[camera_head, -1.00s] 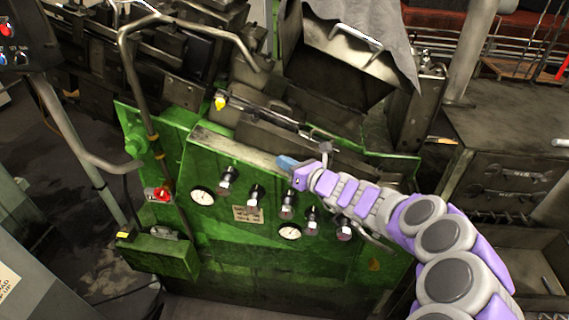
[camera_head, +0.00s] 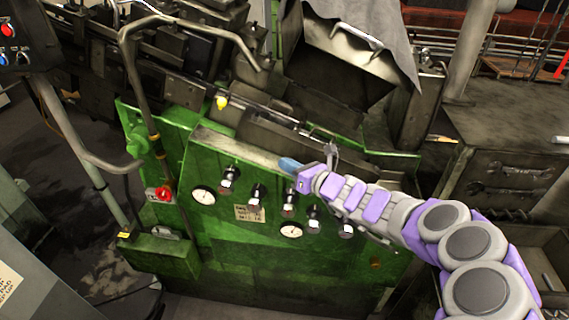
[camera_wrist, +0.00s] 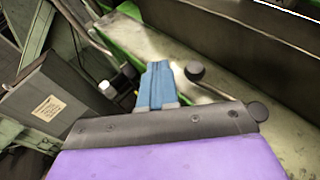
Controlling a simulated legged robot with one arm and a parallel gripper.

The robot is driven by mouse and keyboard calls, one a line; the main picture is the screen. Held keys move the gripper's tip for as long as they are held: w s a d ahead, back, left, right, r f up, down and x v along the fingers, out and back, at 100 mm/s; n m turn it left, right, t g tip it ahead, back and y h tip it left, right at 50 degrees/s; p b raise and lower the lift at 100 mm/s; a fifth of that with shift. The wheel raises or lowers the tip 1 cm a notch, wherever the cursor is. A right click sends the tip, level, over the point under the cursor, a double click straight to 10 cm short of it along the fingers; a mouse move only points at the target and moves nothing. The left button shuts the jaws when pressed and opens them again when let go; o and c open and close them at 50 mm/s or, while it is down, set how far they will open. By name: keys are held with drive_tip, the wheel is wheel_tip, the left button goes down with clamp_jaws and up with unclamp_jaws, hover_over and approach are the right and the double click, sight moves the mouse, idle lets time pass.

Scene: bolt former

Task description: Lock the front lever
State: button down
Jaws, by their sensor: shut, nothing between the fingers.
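My gripper (camera_head: 288,164) has blue fingers, closed together and empty, above the pale top ledge of the green machine (camera_head: 230,148). In the wrist view the blue fingers (camera_wrist: 157,86) point away over the ledge. A lever with a dark ball knob (camera_wrist: 195,70) stands just right of the fingertips, with a thin rod running down to the right. A gap shows between knob and fingers there. A second dark ball (camera_wrist: 258,111) shows at the right edge of my wrist. A thin upright lever (camera_head: 332,153) rises behind my wrist in the head view. I cannot tell which is the front lever.
Several valve knobs and two gauges (camera_head: 203,195) line the green front face. A yellow knob (camera_head: 221,103) sits behind the ledge. A bent metal pipe (camera_head: 125,75) stands at left. A dark workbench (camera_head: 505,130) is at right. Free floor lies at left.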

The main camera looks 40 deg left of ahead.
drive_tip(key=s+d+r+b, duration=0.1)
drive_tip(key=s+d+r, duration=0.3)
drive_tip(key=s, duration=0.4)
drive_tip(key=shift+s+d+b, duration=0.15)
drive_tip(key=shift+d+b, duration=0.2)
drive_tip(key=shift+d, duration=0.3)
drive_tip(key=shift+d+r, duration=0.1)
drive_tip(key=shift+d, duration=0.25)
